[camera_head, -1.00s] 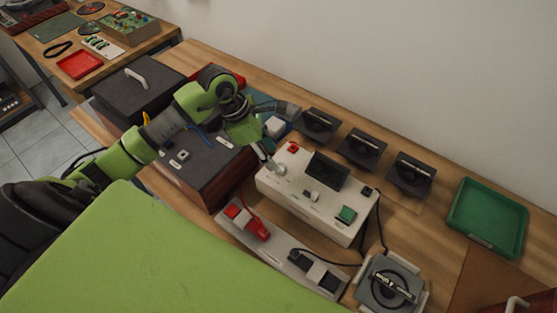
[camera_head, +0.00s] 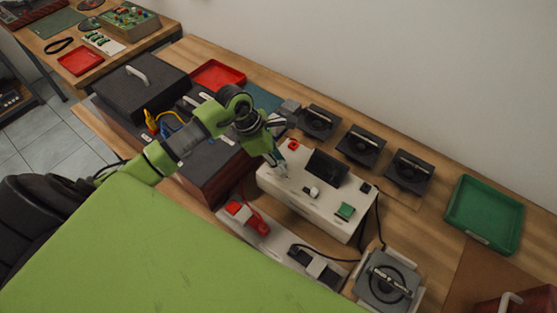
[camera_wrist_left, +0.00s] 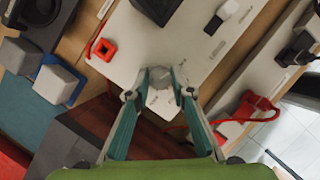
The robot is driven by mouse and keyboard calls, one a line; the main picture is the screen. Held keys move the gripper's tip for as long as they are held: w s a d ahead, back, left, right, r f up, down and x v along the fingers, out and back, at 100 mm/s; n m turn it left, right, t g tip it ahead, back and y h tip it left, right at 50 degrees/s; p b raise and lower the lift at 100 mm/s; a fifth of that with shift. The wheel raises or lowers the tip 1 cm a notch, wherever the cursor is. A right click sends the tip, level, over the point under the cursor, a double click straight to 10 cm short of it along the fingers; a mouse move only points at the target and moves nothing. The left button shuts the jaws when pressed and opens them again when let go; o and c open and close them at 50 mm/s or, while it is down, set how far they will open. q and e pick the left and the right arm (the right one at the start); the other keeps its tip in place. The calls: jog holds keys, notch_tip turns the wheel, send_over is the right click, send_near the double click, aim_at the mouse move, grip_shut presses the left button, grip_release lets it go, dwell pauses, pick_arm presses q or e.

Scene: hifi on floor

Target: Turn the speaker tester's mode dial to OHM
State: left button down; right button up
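The speaker tester (camera_head: 318,207) is a cream box with a dark screen (camera_head: 327,167) on its top. Its mode dial (camera_wrist_left: 160,101) is a small whitish knob near the box's left end, mostly hidden by my fingers in the head view. My left gripper (camera_head: 281,164) reaches down onto it. In the left wrist view the fingertips (camera_wrist_left: 161,81) are drawn in on both sides of the dial, apparently touching it. The dial's pointer and the OHM label cannot be read. My right gripper is not in view.
A red square switch (camera_head: 293,145), a white knob (camera_head: 311,192) and a green button (camera_head: 345,210) sit on the tester. Several dark speakers (camera_head: 318,122) stand behind it. A green tray (camera_head: 484,213) is at the right.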

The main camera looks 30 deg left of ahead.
pick_arm(q)
jog(key=shift+a+f+m+b, duration=0.15)
jog(key=shift+m+b, duration=0.25)
jog(key=shift+b, duration=0.5)
jog(key=m+b, duration=0.2)
jog(key=b, duration=0.1)
jog(key=m+g+b, duration=0.1)
jog(key=m+b, duration=0.1)
jog(key=b, duration=0.1)
jog(key=m+g+b, duration=0.1)
jog(key=m+b, duration=0.1)
jog(key=b, duration=0.1)
jog(key=shift+w+f+h, duration=0.1)
jog(key=shift+w+h, duration=0.15)
jog(key=shift+h, duration=0.15)
jog(key=shift+r+m+g+b, duration=0.25)
jog(key=shift+m+g+b, duration=0.45)
jog(key=shift+m+b, duration=0.6)
jog(key=c, duration=1.8)
grip_release()
jog(key=shift+o, duration=0.2)
